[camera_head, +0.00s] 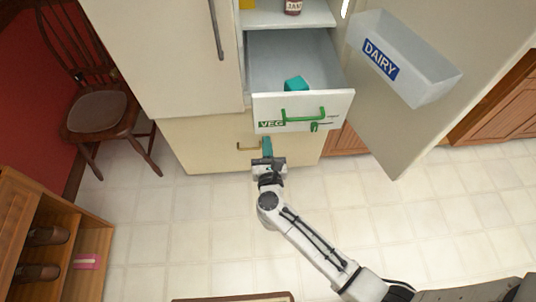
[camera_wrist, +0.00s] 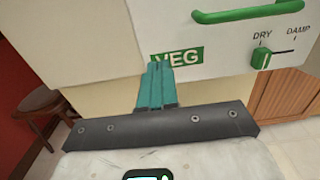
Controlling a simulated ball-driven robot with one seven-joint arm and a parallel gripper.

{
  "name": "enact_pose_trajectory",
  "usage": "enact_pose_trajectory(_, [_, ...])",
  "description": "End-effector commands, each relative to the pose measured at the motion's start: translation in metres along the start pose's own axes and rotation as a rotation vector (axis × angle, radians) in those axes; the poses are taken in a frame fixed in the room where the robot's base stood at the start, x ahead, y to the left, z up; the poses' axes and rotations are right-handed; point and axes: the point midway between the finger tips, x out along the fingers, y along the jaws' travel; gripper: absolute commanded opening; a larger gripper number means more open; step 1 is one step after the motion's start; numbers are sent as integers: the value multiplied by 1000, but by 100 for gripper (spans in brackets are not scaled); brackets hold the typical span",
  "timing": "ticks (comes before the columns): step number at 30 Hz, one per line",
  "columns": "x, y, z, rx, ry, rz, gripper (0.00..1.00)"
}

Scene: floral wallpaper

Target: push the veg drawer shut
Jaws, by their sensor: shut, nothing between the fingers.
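The veg drawer (camera_head: 275,113) stands pulled out of the fridge, with a white front, a green VEG label and a green bar handle (camera_head: 303,114). A teal block (camera_head: 296,84) lies inside it. My gripper (camera_head: 267,146) is shut and empty, just below and in front of the drawer front's lower left part. In the wrist view the teal fingers (camera_wrist: 156,85) are together and their tips overlap the lower edge of the VEG label (camera_wrist: 177,56). I cannot tell whether they touch the front. The green handle (camera_wrist: 248,12) is up and to the right of them.
The fridge door (camera_head: 420,120) is open at the right, with a DAIRY bin (camera_head: 405,62) on it. A chair (camera_head: 97,110) and a shoe shelf (camera_head: 50,235) are at the left. The tiled floor in front is mostly clear.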

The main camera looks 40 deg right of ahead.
Motion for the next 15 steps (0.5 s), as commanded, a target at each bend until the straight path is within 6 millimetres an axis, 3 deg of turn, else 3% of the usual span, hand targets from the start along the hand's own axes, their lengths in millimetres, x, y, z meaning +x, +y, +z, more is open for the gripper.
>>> enact_pose_trajectory(6, [42, 0, 2, 0, -2, -1, 0])
enact_pose_trajectory(15, [69, 0, 0, -1, 0, 1, 0])
